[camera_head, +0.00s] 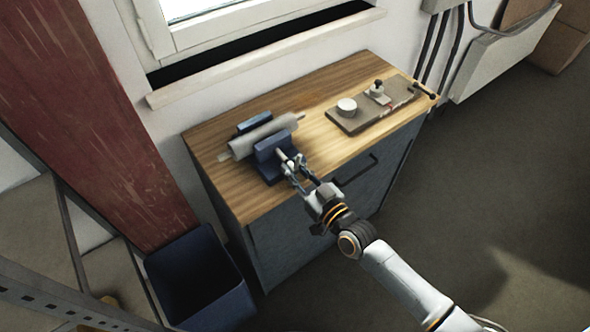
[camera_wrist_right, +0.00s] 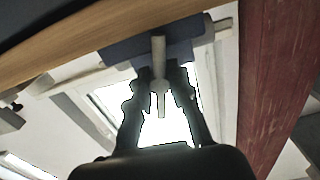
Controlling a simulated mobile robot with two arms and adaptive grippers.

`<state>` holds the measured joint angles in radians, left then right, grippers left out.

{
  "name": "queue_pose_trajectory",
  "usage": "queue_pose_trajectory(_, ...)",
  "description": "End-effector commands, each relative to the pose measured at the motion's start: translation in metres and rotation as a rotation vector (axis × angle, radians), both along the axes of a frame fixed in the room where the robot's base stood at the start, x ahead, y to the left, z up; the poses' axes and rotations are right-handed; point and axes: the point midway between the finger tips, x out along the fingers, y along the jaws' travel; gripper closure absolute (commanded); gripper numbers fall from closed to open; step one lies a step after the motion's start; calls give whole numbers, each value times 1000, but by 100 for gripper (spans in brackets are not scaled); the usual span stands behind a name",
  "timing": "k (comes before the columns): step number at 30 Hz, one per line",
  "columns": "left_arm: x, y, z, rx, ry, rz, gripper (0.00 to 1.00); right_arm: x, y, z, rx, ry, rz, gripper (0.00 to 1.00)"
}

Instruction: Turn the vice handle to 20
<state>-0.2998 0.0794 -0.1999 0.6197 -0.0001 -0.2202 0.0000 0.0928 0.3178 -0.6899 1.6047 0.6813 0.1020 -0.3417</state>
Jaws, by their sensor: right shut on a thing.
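The blue vice (camera_head: 271,165) stands at the front left edge of the wooden worktop and holds a pale grey cylinder (camera_head: 243,148). The vice body (camera_wrist_right: 125,48) also shows at the top of the right wrist view. The pale vice handle (camera_wrist_right: 158,80) sticks out from the front of the vice between my fingers. My right gripper (camera_head: 296,167) is at the vice's front and is shut on the handle. In the right wrist view the fingers (camera_wrist_right: 158,75) lie on both sides of the handle. No scale or number is readable. My left gripper is not in view.
A board (camera_head: 350,122) with a white round piece and a small fixture lies on the right of the worktop (camera_head: 222,180). A blue bin (camera_head: 215,297) stands on the floor at the left. A red post (camera_head: 85,120) rises left of the cabinet. The floor at right is clear.

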Motion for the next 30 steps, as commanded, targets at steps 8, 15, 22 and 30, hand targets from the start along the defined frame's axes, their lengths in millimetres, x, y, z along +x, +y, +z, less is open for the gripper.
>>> queue_pose_trajectory(8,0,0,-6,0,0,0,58,-1,0,-2,212,156,0,100)
queue_pose_trajectory(15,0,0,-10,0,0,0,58,0,0,-2,396,289,-1,100)
queue_pose_trajectory(22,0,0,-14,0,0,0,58,-1,0,-2,551,403,0,100)
queue_pose_trajectory(30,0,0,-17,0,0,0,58,-1,0,-1,681,496,0,100)
